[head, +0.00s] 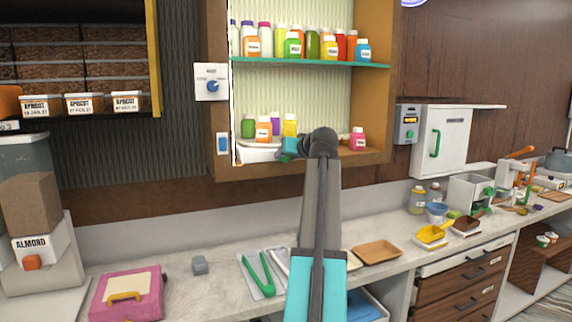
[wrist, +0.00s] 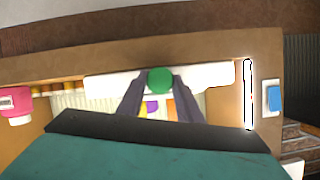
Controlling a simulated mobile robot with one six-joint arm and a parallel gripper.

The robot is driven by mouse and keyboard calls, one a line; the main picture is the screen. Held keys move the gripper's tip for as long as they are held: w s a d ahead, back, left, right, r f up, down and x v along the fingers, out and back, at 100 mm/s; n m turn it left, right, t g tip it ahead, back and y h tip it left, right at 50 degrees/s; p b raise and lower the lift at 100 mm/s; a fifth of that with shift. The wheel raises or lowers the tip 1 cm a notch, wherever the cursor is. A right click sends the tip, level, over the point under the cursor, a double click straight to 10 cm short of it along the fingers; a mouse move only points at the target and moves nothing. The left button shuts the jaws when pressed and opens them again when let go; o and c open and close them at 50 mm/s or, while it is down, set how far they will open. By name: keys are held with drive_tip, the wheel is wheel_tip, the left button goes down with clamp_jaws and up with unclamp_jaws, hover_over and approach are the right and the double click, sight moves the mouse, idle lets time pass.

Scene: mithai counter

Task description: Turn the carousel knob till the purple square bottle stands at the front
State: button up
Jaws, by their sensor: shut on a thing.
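The white carousel base (head: 258,153) sits on the lower shelf of the wall cabinet. It carries a green bottle (head: 248,128), an orange bottle (head: 264,130), a purple bottle (head: 275,122) and a yellow bottle (head: 290,126). The purple bottle stands behind the orange one and is partly hidden; its shape is hard to tell. My gripper (head: 291,147) is at the carousel's front right. In the wrist view, my gripper (wrist: 160,85) has its fingers shut on the round green knob (wrist: 160,80), at the front of the white base. A bit of purple (wrist: 151,107) shows between the fingers.
A pink bottle (head: 357,139) stands at the right of the lower shelf. The upper shelf (head: 300,63) holds several bottles. The counter below holds green tongs (head: 260,277) and a pink case (head: 127,295).

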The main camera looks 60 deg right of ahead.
drive_tip(key=n+h+b, duration=0.1)
drive_tip(key=n+b, duration=0.1)
drive_tip(key=n+g+h+b, duration=0.1)
drive_tip(key=n+h+b, duration=0.1)
drive_tip(key=n, duration=0.1)
drive_tip(key=n+g+h+b, duration=0.1)
drive_tip(key=n+b, duration=0.2)
drive_tip(key=shift+w+a+h, duration=0.3)
drive_tip(key=shift+w+a, duration=0.05)
idle(0.3)
drive_tip(key=o, duration=1)
drive_tip(key=shift+o, duration=0.2)
drive_tip(key=shift+f, duration=0.1)
drive_tip(key=shift+s+a, duration=0.1)
